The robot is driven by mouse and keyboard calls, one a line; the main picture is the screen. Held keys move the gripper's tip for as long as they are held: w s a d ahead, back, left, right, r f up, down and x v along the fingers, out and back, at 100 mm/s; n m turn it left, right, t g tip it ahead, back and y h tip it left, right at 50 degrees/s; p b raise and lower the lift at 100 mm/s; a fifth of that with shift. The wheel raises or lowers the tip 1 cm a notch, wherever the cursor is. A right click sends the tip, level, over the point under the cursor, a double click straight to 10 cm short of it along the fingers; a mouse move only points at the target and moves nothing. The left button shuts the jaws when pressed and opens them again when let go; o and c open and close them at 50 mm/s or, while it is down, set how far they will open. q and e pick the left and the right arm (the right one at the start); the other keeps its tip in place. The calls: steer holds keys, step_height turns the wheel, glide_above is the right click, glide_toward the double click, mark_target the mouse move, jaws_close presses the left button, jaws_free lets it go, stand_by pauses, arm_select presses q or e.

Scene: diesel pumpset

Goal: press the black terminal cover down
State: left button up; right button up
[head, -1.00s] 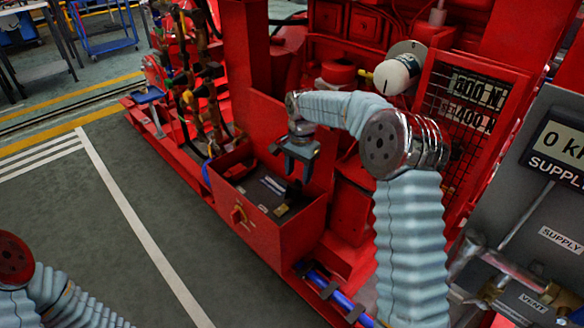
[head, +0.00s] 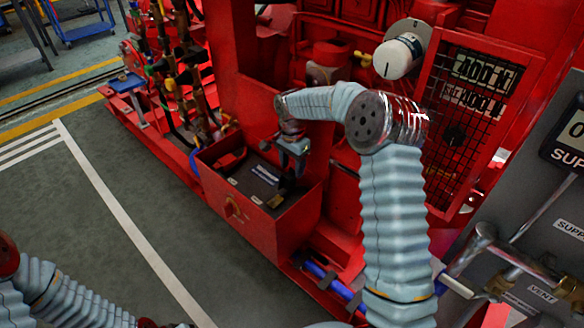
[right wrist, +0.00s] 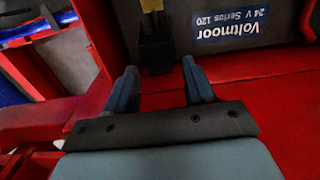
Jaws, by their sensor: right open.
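The battery (head: 252,178) has a dark top and sits inside a red open box; in the right wrist view its grey top (right wrist: 195,55) carries a blue "Voltmoor 24 V" label. A small black piece (right wrist: 156,48), seemingly the terminal cover, stands at the battery's edge with a yellow part at its far end. My right gripper (head: 288,168) is over the box's right side; in the right wrist view its open, empty fingers (right wrist: 158,82) point at the black piece, one on either side. I cannot tell whether they touch it. My left gripper is out of frame.
The red box wall (head: 240,215) surrounds the battery. Red machine frame, a white round filter (head: 398,56) and a mesh guard (head: 470,110) stand behind and right of my arm. A grey supply panel (head: 540,225) is at the far right.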

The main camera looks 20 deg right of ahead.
steer(key=shift+f, duration=0.6)
jaws_close()
